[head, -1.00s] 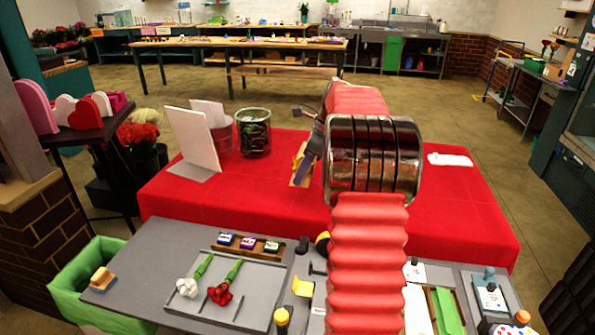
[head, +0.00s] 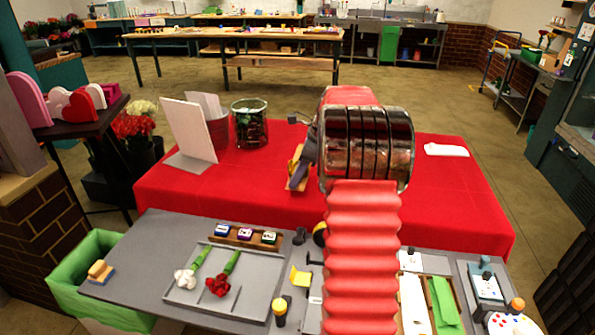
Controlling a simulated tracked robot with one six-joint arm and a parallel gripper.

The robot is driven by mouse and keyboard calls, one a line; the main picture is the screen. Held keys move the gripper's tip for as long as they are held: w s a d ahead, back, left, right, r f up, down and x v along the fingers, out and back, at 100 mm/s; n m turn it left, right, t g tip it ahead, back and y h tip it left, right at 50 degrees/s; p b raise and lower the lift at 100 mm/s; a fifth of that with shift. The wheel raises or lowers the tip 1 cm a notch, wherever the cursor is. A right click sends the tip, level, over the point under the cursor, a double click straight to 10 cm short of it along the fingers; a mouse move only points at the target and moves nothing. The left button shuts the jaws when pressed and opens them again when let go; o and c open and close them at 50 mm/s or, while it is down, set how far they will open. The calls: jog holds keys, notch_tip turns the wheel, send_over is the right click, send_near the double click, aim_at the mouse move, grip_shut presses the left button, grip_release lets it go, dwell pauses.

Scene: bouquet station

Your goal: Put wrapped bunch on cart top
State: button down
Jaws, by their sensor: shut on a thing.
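My gripper (head: 300,168) is over the red-covered table, left of my wide metal wrist. It is seen from behind and is partly hidden by my arm. A small tan and yellow piece (head: 297,181) shows at its fingers and seems to be held. It may be part of the wrapped bunch, but I cannot make out stems or blooms. Whether it touches the red cloth I cannot tell. A cart with a blue frame and yellow edges (head: 498,62) stands far off at the right back; its top is small and seen at a slant.
The red-covered table (head: 440,205) bears a white board (head: 190,135), a glass vessel (head: 249,122) and a folded white cloth (head: 446,150). In front, a grey bench (head: 150,255) holds a tray with a red and a white flower. Open floor (head: 440,105) lies beyond the table.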

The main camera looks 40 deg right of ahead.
aim_at(298, 186)
jog(key=shift+f, duration=1.9)
dwell(0.5)
jog(key=c, duration=1.5)
grip_release()
jog(key=shift+c, duration=0.2)
jog(key=o, duration=0.4)
jog(key=shift+s, duration=0.1)
jog(key=shift+r, duration=3.5)
